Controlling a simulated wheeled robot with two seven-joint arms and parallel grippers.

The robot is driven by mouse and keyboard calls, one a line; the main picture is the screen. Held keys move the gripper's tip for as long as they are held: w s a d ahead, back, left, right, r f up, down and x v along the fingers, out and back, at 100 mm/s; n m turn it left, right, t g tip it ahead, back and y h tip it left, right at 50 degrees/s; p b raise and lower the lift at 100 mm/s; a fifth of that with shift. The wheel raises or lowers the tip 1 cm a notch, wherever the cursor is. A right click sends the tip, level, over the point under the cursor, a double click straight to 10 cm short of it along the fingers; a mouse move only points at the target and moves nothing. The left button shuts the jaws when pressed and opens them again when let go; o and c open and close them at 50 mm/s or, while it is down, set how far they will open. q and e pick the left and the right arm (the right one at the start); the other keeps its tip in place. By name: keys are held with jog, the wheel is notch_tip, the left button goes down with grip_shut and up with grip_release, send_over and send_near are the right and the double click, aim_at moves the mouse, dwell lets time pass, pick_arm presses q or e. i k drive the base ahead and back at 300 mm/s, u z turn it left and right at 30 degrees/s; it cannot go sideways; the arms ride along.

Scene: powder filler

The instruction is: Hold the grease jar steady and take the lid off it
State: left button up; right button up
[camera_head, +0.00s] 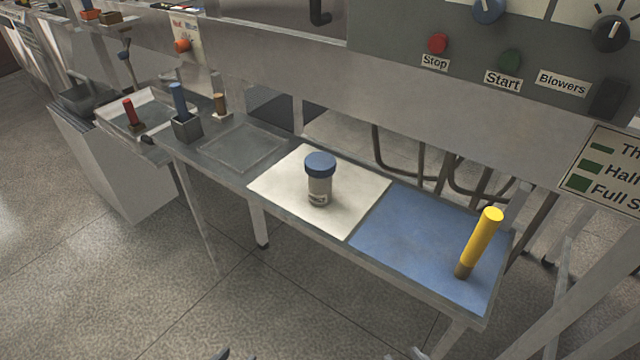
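The grease jar (319,190) stands upright on a white mat (362,188) in the middle of the narrow bench. It is a small grey jar with a label low on its side. Its wide blue lid (320,163) sits on top of it. Only small tips of my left gripper (221,354) show at the bottom edge, well below and left of the jar. Small tips of my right gripper (410,353) show at the bottom edge, below and right of the jar. Both are far from the jar, and their opening cannot be made out.
A yellow cylinder with a brown end (481,242) stands on a blue mat (405,240) at the right. A grey block with a blue handle (186,128) and a shallow clear tray (242,147) are at the left. A control panel (470,85) overhangs behind. The mat around the jar is clear.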

aim_at(319, 190)
jog(key=u, duration=2.05)
jog(key=i, duration=1.3)
jog(key=z, duration=2.7)
